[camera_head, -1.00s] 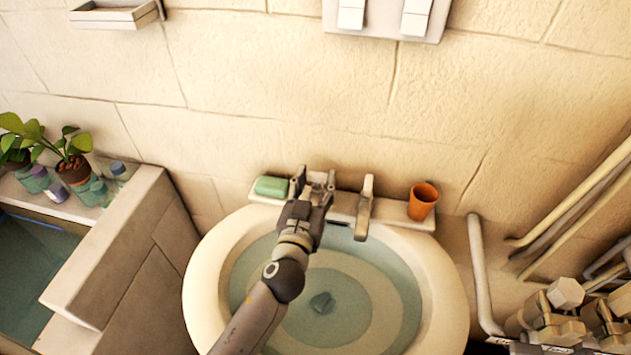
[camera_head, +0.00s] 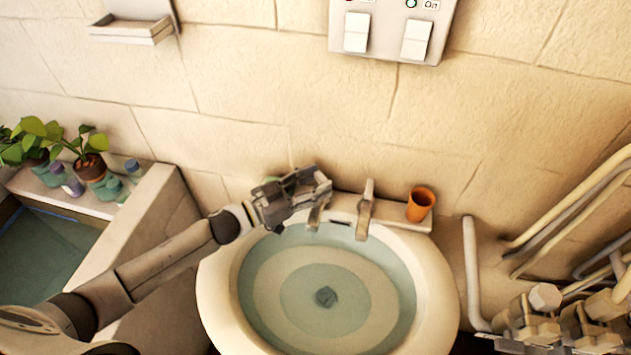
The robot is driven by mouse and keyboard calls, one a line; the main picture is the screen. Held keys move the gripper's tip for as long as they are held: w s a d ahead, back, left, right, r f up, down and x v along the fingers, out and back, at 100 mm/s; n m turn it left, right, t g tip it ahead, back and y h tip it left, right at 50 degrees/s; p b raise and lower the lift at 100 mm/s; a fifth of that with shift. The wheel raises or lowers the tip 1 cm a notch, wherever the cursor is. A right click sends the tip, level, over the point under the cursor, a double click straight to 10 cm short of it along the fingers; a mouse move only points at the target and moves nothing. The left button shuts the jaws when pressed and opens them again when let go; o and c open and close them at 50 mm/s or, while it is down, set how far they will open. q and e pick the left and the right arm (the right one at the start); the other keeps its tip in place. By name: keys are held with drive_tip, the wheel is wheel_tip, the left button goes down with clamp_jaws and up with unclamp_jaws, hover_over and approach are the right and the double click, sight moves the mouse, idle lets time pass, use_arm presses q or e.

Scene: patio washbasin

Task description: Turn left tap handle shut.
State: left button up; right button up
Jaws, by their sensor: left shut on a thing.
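The washbasin (camera_head: 226,310) has a pale rim and stands against the wall, with water and a dark drain plug (camera_head: 326,297) in the bowl. The left tap (camera_head: 315,217) is at its back edge, partly hidden by my gripper. The right tap (camera_head: 367,212) stands clear beside it. My left gripper (camera_head: 322,187) reaches in from the left above the bowl's back edge and is shut on the left tap handle, which its fingers mostly hide. My right gripper is not in view.
An orange cup (camera_head: 420,204) stands on the right of the back ledge. A green soap bar (camera_head: 283,181) is mostly hidden behind my gripper. Potted plants (camera_head: 88,166) and bottles stand on the left ledge. Pipes (camera_head: 472,270) run along the right.

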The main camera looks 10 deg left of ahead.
use_arm(q)
drive_tip(key=shift+w+a+m+g+h, duration=0.15)
drive_tip(key=shift+m+g+h, duration=0.45)
drive_tip(key=shift+g, duration=0.4)
drive_tip(key=o, duration=1)
wheel_tip(320, 180, up, 10)
